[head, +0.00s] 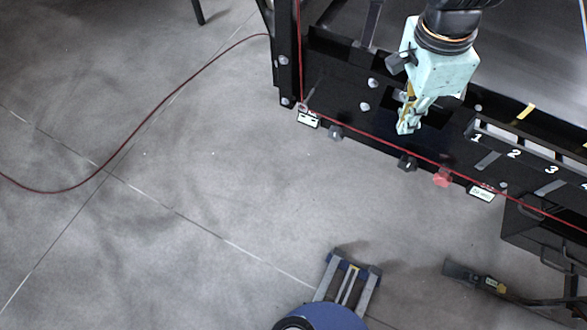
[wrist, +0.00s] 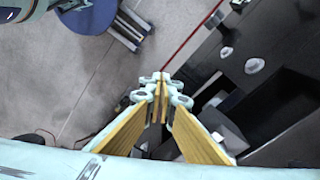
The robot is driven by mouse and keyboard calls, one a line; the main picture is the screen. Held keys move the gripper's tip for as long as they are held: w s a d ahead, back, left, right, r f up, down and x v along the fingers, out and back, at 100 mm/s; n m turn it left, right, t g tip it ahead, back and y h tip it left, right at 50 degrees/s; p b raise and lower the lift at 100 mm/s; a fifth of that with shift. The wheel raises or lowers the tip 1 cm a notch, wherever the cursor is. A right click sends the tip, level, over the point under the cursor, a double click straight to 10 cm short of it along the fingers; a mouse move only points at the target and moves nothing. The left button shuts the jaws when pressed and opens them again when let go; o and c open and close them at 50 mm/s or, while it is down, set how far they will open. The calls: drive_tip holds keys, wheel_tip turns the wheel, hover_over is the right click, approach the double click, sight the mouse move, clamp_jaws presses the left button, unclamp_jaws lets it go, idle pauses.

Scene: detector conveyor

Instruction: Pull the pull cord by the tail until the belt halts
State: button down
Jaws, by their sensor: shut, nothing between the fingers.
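The thin red pull cord (head: 375,144) runs along the front of the black conveyor frame. A red line also rises along the frame's left post. I cannot make out a separate tail. My gripper (head: 406,127) is shut and empty, pointing down beside the cord, on its conveyor side in the head view. The fingers hide part of the cord there.
A red button (head: 443,178), small black knobs (head: 407,162) and white labels (head: 308,118) line the frame's front edge. A numbered rack (head: 530,147) is at the right. A red cable (head: 150,119) curves over the open floor at left. A blue round-ended device (head: 322,318) stands below.

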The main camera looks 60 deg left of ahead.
sight(389, 144)
drive_tip(key=shift+s+a+r, duration=0.1)
drive_tip(key=shift+s+a, duration=0.55)
drive_tip(key=shift+a, duration=0.15)
drive_tip(key=shift+w+d+f+b, duration=0.15)
drive_tip(key=shift+f+b, duration=0.4)
drive_tip(key=shift+f, duration=1.3)
drive_tip(key=shift+w+d+f+b, duration=0.15)
drive_tip(key=shift+f+b, duration=0.35)
drive_tip(key=shift+f, duration=1.35)
drive_tip(key=shift+a, duration=0.1)
drive_tip(key=shift+f, duration=0.15)
